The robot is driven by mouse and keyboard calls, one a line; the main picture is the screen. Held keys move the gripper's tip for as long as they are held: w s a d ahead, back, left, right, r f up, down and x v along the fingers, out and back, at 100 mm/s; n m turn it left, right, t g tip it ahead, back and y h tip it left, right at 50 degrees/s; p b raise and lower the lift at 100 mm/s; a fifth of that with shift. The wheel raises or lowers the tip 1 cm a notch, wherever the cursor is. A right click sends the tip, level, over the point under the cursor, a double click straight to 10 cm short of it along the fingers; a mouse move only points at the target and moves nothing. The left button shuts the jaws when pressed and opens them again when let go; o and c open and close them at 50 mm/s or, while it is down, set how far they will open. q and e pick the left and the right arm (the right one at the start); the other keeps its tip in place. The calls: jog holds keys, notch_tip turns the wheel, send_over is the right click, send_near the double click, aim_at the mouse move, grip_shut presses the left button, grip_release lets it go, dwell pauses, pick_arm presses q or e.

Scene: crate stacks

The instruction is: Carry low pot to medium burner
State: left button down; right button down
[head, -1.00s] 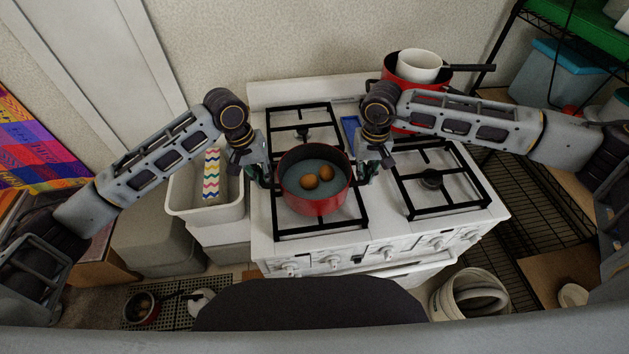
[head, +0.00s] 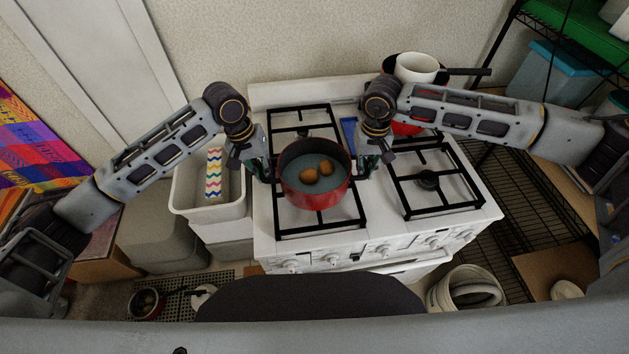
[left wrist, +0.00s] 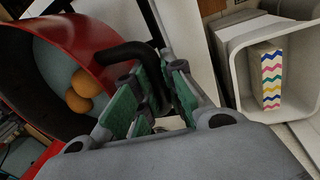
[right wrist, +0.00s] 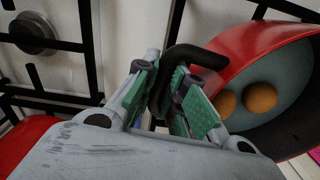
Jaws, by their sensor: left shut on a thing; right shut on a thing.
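The low pot (head: 314,193) is red with a grey inside and holds two brown round things (head: 317,172). It is over the left front part of the white stove's grates in the head view; I cannot tell for sure whether it touches the grate. My left gripper (head: 267,171) is shut on the pot's left black handle, seen in the left wrist view (left wrist: 128,50). My right gripper (head: 364,168) is shut on the right black handle, seen in the right wrist view (right wrist: 195,57). The pot looks roughly level.
The right front burner grate (head: 428,180) is bare. A blue item (head: 349,131) lies between the grates. A white bin (head: 182,198) stands left of the stove.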

pick_arm(q)
jog(key=shift+r+p, duration=0.4)
jog(key=shift+r, duration=0.15)
pick_arm(e)
jog(key=shift+r, duration=0.55)
pick_arm(q)
jog(key=shift+r, duration=0.15)
pick_arm(e)
jog(key=shift+r, duration=0.15)
